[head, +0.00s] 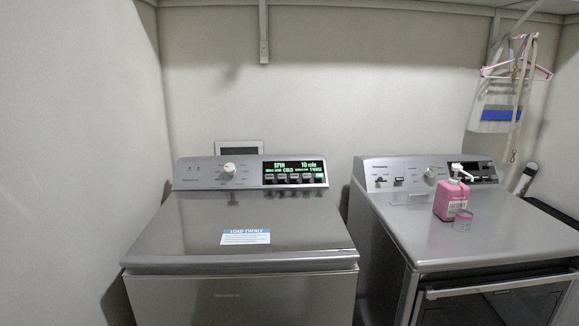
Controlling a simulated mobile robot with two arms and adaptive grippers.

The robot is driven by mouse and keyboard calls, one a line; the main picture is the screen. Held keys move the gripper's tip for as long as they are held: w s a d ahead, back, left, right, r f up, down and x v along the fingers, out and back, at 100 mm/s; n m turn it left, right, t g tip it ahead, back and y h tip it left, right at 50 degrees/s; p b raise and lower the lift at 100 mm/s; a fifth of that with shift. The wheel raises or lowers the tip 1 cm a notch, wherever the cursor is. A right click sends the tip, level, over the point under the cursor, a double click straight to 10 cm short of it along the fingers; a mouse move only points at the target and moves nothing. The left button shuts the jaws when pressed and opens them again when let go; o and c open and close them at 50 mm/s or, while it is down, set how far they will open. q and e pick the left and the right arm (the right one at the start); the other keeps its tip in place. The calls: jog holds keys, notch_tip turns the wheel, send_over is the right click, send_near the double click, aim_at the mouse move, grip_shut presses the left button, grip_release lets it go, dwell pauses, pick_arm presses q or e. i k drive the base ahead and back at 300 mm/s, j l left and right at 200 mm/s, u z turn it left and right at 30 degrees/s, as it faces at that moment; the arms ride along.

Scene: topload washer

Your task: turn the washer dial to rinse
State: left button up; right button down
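The washer (180,232) is the grey top-load machine at the left of the head view, with its lid shut. Its white round dial (229,169) sits on the left half of the raised control panel (205,183). The marks around the dial are too small to read. The green-lit display (293,167) right of the dial reads "SPIN" and "10 min", with "COLD" among the smaller words below. Neither of my grippers is in view.
A second grey machine (400,215) stands to the right, past a narrow gap. A label (246,237) lies on the washer lid. Hangers (515,73) hang at the right wall.

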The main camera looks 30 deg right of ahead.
aim_at(230, 168)
jog(key=z, duration=0.65)
jog(key=i+j+u, duration=0.2)
jog(key=i, duration=0.2)
